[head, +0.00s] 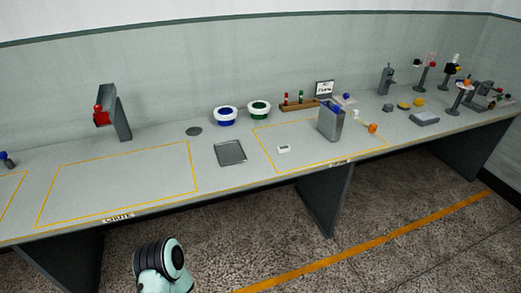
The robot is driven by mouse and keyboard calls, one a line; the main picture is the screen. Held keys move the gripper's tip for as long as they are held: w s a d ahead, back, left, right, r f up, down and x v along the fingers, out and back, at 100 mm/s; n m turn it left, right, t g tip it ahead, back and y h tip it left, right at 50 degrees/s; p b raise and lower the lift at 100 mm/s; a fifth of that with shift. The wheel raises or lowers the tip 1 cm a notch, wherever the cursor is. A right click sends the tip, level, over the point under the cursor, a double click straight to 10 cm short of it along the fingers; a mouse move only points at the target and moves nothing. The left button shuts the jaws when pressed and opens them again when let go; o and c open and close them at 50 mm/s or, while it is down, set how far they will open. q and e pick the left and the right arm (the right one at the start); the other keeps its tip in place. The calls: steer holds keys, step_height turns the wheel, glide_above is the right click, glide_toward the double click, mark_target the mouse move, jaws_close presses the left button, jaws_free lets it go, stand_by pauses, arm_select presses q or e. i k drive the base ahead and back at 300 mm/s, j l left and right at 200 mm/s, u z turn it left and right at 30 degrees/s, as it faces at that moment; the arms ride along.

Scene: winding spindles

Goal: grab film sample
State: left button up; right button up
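No piece is plainly a film sample; it is too small to tell or hidden. A dark grey square plate or shallow tray (230,153) lies flat near the middle of the long table (215,178). A small white block with a dark mark (284,149) lies to its right, inside a yellow outline. Neither of my grippers shows. A teal and black link of mine is at the bottom left, in front of the table and apart from these things.
A blue-and-white bowl (225,116) and a green-and-white bowl (259,109) stand behind the plate. A grey upright box (331,121) stands right; a red-and-grey device (110,110) stands left. Several small stands crowd the far right. The left yellow-outlined area is clear.

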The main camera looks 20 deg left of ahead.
mark_target(282, 149)
steer(key=u, duration=0.4)
steer(key=i+l+u, duration=0.1)
steer(key=u, duration=0.25)
steer(key=l+u, duration=0.15)
steer(key=u, duration=0.25)
steer(key=i+l+u, duration=0.1)
steer(key=u, duration=0.3)
steer(key=l+u, duration=0.85)
steer(key=l, duration=0.15)
steer(key=k+l+u, duration=0.1)
steer(key=l, duration=0.25)
steer(key=k+l+u, duration=0.15)
steer(key=l, duration=0.25)
steer(key=l+u, duration=0.1)
steer(key=l, duration=0.25)
